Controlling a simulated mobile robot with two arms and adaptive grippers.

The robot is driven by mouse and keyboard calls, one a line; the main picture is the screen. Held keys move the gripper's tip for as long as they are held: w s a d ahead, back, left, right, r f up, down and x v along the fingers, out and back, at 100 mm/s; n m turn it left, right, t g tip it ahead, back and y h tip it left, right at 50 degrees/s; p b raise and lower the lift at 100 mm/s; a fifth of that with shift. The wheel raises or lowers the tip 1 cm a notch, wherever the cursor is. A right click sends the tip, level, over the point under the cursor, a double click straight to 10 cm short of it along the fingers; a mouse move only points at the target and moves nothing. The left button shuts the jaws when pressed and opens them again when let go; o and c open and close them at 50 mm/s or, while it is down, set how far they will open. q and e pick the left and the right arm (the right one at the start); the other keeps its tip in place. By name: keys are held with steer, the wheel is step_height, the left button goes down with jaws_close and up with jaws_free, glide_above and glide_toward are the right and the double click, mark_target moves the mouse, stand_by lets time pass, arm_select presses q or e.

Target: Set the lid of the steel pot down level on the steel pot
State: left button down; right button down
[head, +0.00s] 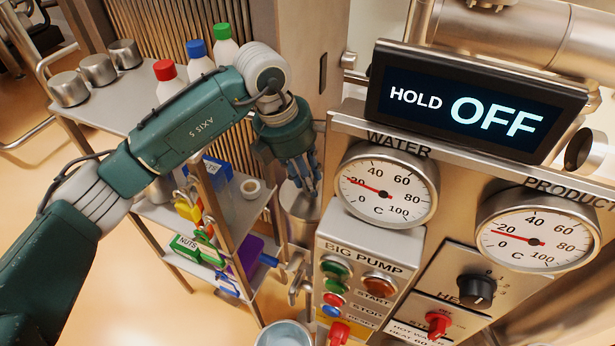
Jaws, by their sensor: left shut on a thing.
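My left gripper (306,186) comes in from the left and points down, its blue-grey fingers close together over a steel cylinder that looks like the steel pot (298,213). The pot stands between the shelf trolley and the control panel, and its lower part runs into clutter. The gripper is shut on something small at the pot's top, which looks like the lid. The fingers hide most of the lid, so I cannot tell whether it touches the rim or lies level. My right gripper is not in view.
The control panel (365,248) with the water gauge (386,188) stands close right of the gripper. A trolley (122,92) with steel canisters and capped bottles is at the left. A round, pale-rimmed vessel (284,334) is at the bottom edge. Open floor lies lower left.

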mark_target(294, 197)
arm_select(q)
steer(key=shift+f+b, duration=0.35)
steer(key=shift+b, duration=0.05)
steer(key=c, duration=1.6)
jaws_free()
steer(key=o, duration=0.3)
steer(key=v, duration=1.2)
